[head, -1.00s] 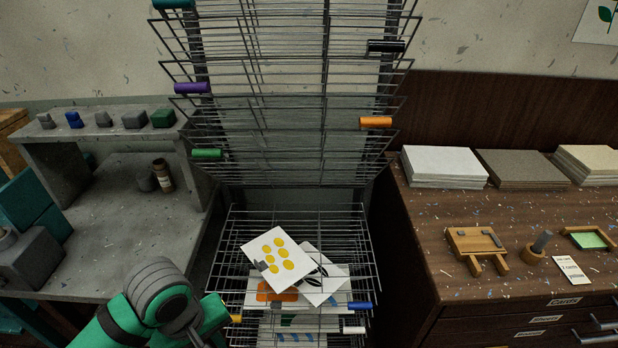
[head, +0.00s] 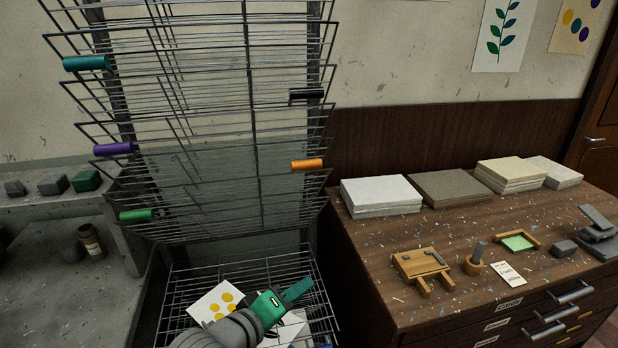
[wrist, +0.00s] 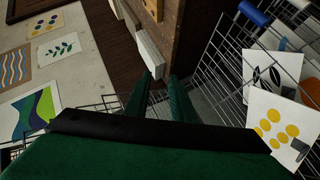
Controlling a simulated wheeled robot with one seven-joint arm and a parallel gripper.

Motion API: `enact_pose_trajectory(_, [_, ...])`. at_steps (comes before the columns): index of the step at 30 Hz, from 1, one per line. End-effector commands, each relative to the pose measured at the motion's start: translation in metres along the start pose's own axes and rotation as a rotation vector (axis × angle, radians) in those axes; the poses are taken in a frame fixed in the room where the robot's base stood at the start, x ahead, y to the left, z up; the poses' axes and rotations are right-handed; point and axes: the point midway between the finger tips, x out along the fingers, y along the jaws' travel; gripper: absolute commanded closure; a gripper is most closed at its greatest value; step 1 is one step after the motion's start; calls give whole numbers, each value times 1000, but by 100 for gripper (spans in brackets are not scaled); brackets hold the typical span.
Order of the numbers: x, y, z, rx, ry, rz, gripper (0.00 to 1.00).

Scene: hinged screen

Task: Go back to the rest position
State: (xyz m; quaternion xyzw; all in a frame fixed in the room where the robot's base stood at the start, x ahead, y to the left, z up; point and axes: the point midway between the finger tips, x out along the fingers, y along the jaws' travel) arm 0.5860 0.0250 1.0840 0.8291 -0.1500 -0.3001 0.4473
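My gripper (head: 298,291) is green and sits above the lower wire shelves of the drying rack (head: 188,276), at the bottom middle of the head view. In the wrist view its two fingers (wrist: 160,98) stand apart with nothing between them, so it is open and empty. A print with yellow dots (head: 212,300) lies on the lower shelves, left of my gripper. It also shows in the wrist view (wrist: 272,124), beside a black-and-white leaf print (wrist: 268,68). My gripper and arm hide part of the prints in the head view. The upper wire shelves (head: 210,130) are raised.
A brown cabinet (head: 370,275) stands right of the rack, with paper stacks (head: 380,195) and small wooden tools on top. A grey bench (head: 60,250) with a brown jar (head: 92,242) is at the left. Coloured handles such as the orange one (head: 307,165) stick out from the shelves.

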Motion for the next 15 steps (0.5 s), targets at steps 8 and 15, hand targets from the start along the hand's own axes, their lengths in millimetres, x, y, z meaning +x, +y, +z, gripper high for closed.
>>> enact_pose_trajectory(8, [24,48,-2,-31,185,245,78])
enact_pose_trajectory(15, [32,53,6,-77,355,340,78])
